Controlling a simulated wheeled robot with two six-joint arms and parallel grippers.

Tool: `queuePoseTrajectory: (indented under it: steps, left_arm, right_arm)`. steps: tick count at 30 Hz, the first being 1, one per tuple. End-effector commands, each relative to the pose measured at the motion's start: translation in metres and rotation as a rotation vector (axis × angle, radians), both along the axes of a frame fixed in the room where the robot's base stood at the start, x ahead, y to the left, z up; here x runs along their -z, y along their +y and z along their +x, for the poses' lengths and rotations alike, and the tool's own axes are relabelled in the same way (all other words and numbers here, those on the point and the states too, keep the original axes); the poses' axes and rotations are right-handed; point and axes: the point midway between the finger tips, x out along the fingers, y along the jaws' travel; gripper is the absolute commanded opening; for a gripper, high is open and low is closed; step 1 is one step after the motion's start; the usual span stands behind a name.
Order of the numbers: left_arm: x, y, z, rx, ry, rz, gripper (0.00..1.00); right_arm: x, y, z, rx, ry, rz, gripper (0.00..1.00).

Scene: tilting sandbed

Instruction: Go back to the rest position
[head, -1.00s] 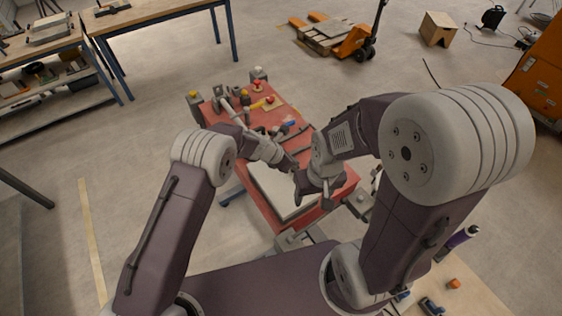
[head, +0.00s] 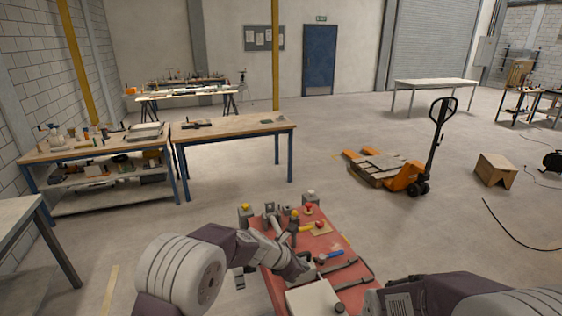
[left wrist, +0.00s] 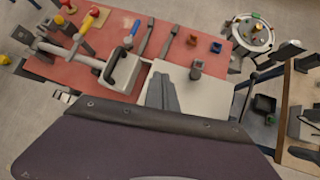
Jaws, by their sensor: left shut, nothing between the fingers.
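My left arm comes in from the left in the head view. Its gripper (head: 303,277) is over the red bench top (head: 282,290), beside a pale square plate (head: 312,299). In the left wrist view its fingers (left wrist: 162,88) are together with nothing between them, in front of the pale plate (left wrist: 205,98) on the red top (left wrist: 112,38). Only the upper part of my right arm shows at the bottom right of the head view. My right gripper is out of frame.
Tools lie on the red bench: a yellow-handled tool (head: 302,228), a red knob (head: 309,209) and a blue-handled tool (head: 330,256). An orange pallet truck (head: 405,178) stands on the floor behind it, and a workbench (head: 235,131) at the back left. The floor between is open.

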Motion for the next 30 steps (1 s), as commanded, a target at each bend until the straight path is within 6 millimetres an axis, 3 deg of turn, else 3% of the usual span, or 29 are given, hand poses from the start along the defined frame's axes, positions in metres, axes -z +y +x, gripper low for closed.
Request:
queuePoseTrajectory:
  steps: [1, 4, 6, 9, 12, 15, 18, 22, 30]
  left_arm:
    - [0.006, 0.042, -0.005, 0.000, -0.039, 0.054, 0.00]
    - [0.009, 0.112, -0.042, 0.157, -0.125, 0.256, 0.00]
    - [0.020, 0.154, -0.078, 0.334, -0.175, 0.417, 0.00]
    - [0.041, 0.201, -0.137, 0.666, -0.223, 0.636, 0.00]
    - [0.062, 0.233, -0.197, 1.082, -0.250, 0.797, 0.00]
    - [0.081, 0.251, -0.244, 1.516, -0.273, 0.856, 0.00]
    - [0.084, 0.259, -0.252, 1.749, -0.326, 0.881, 0.00]
    - [0.084, 0.259, -0.251, 1.833, -0.363, 0.886, 0.00]
    - [0.084, 0.258, -0.251, 1.836, -0.366, 0.886, 0.00]
  right_arm:
    - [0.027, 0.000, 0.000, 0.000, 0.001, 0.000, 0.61]
    - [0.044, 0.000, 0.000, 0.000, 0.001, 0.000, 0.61]
    - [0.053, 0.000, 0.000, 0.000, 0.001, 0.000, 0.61]
    - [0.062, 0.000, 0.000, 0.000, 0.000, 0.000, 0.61]
    - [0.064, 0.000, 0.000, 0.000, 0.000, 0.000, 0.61]
    - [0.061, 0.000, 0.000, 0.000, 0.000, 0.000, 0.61]
    - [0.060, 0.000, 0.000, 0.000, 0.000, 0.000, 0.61]
    - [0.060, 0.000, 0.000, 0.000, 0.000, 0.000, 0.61]
    - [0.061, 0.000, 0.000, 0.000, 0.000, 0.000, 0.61]
